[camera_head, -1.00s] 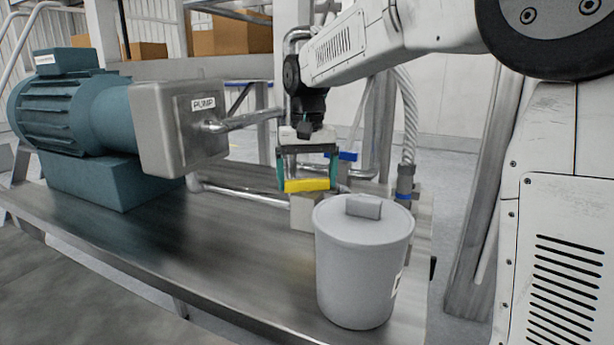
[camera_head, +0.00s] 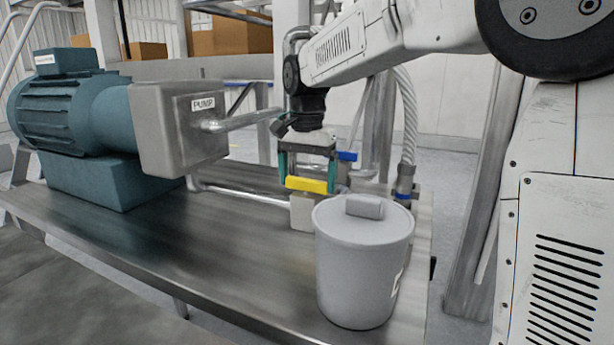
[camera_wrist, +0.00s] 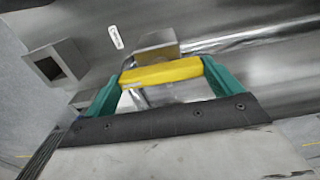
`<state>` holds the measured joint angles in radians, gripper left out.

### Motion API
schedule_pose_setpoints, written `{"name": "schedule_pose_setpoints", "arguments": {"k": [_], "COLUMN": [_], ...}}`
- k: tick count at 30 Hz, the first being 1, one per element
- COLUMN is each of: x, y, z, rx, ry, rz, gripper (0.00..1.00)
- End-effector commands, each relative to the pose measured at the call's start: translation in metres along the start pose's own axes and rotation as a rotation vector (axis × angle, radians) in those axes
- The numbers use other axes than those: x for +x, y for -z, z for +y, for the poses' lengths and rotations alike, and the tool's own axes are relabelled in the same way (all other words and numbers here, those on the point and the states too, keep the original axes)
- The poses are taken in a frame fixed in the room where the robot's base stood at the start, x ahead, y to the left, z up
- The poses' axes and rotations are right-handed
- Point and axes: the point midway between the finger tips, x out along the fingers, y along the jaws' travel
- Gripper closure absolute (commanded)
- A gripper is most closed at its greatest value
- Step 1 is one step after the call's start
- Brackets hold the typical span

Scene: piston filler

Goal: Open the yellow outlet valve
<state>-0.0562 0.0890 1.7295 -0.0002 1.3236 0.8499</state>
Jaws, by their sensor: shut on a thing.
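The yellow outlet valve handle (camera_head: 306,184) sits above a small metal block (camera_head: 303,212) behind the grey lidded pot. My gripper (camera_head: 308,178) is over the handle, with its green fingers shut on the handle's two ends. In the wrist view the yellow handle (camera_wrist: 161,72) spans between the green fingers of my gripper (camera_wrist: 160,80). A blue handle (camera_head: 346,156) shows just behind my gripper, partly hidden.
The grey pot (camera_head: 362,265) with a lid stands close in front of the valve. The teal motor and pump (camera_head: 180,128) stand at left on the steel table (camera_head: 215,265). A braided hose (camera_head: 408,115) rises at right. The middle of the table is clear.

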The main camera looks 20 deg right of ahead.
Motion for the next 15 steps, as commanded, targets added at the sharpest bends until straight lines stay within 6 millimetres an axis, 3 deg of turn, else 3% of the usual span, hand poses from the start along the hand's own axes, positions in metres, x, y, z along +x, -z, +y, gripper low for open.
{"name": "schedule_pose_setpoints", "arguments": {"k": [12, 13, 14, 15], "x": [-0.0013, -0.0013, -0.0013, -0.0012], "y": [0.0004, 0.0003, 0.0003, 0.0003], "z": [-0.0003, -0.0003, -0.0003, -0.0003], "rx": [0.009, 0.009, 0.009, 0.009], "ry": [0.003, 0.003, 0.003, 0.003], "rz": [0.002, 0.002, 0.002, 0.002], "gripper": [0.32, 0.06, 0.0, 0.0]}}
